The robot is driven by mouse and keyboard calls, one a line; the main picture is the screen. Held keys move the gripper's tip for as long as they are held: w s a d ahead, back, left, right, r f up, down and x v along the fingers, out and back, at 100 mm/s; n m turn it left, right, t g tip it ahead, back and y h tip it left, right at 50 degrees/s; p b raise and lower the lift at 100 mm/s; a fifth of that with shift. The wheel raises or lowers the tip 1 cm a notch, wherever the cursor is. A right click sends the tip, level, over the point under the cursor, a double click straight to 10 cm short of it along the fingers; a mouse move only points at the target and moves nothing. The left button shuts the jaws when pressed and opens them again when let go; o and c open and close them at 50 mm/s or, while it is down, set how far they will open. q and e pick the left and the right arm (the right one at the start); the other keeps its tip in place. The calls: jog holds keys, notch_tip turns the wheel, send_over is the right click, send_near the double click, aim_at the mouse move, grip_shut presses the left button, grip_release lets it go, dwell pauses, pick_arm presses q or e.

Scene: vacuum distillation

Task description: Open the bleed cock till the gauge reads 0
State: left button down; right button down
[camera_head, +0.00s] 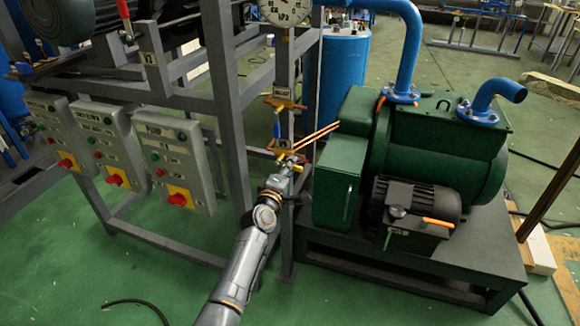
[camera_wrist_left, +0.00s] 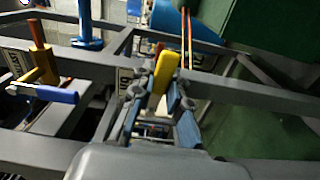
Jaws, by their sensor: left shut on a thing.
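The gauge (camera_head: 287,12) is a round white dial marked kPa at the top of the head view, cut off by the frame; its reading cannot be told. My left gripper (camera_head: 287,165) reaches the small cock low on the grey post. In the left wrist view its fingers (camera_wrist_left: 157,92) are shut around a yellow lever (camera_wrist_left: 164,72), which I take to be the bleed cock's handle. The lever stands up between the fingers, slightly tilted. The cock's body is mostly hidden by the gripper. My right gripper does not show.
A brass valve with a blue handle (camera_wrist_left: 55,94) sits left of the gripper. Thin copper-coloured tubes (camera_head: 318,135) run right from near the cock. The green pump (camera_head: 440,150) stands right, grey switch boxes (camera_head: 172,160) left, and a blue tank (camera_head: 343,70) behind.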

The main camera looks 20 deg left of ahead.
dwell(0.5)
pick_arm(q)
jog(key=c, duration=1.3)
grip_release()
jog(key=shift+s, duration=0.1)
jog(key=s, duration=1.1)
jog(key=shift+s+a, duration=0.25)
jog(key=shift+s, duration=0.15)
